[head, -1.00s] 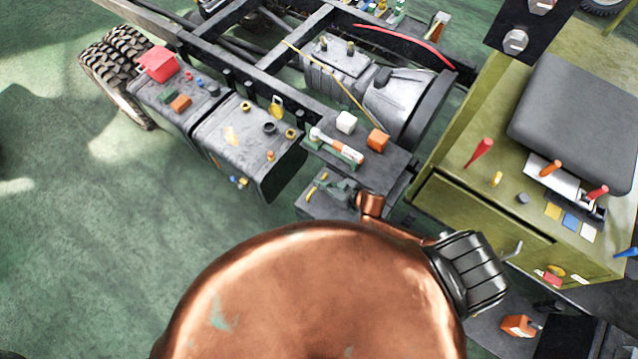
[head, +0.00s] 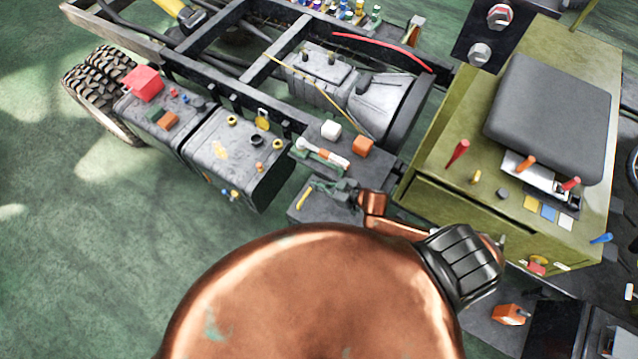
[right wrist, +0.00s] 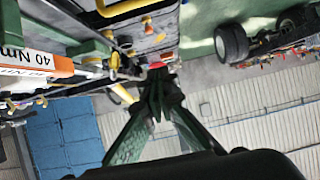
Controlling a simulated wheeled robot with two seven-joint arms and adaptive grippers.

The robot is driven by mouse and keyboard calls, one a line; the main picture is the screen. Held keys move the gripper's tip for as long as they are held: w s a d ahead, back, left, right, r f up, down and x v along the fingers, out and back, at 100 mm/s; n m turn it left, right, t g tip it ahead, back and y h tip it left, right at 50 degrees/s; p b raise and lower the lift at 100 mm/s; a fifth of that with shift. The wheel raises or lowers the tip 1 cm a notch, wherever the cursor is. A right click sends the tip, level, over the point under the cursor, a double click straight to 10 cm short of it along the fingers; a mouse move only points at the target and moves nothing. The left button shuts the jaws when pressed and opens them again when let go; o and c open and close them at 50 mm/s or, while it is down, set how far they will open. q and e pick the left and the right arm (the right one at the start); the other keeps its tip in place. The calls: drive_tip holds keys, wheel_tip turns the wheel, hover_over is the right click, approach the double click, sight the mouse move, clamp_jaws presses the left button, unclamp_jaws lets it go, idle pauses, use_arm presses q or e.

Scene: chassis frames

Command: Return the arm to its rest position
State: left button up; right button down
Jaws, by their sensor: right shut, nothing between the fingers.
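My right arm's copper links come up from the bottom of the head view. My right gripper (head: 322,187) is small and dark green-grey there, just below the white and orange torque wrench (head: 325,158). In the right wrist view the two fingers of this gripper (right wrist: 157,80) meet at their tips with nothing between them. The torque wrench also shows large at the left of that view (right wrist: 30,57), with "40 Nm" on it, apart from the fingers. My left gripper is not in view.
The truck chassis frame (head: 230,97) and a dark tank (head: 240,150) lie left of the gripper. A green cabinet (head: 470,205) with a dark seat (head: 550,115) stands at right. Green floor at left is clear.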

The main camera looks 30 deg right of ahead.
drive_tip(key=shift+s+d+r, duration=0.15)
drive_tip(key=shift+s+r, duration=0.1)
drive_tip(key=shift+r, duration=0.2)
drive_tip(key=shift+s+d+r, duration=0.15)
drive_tip(key=shift+s+r, duration=0.1)
drive_tip(key=shift+r, duration=0.2)
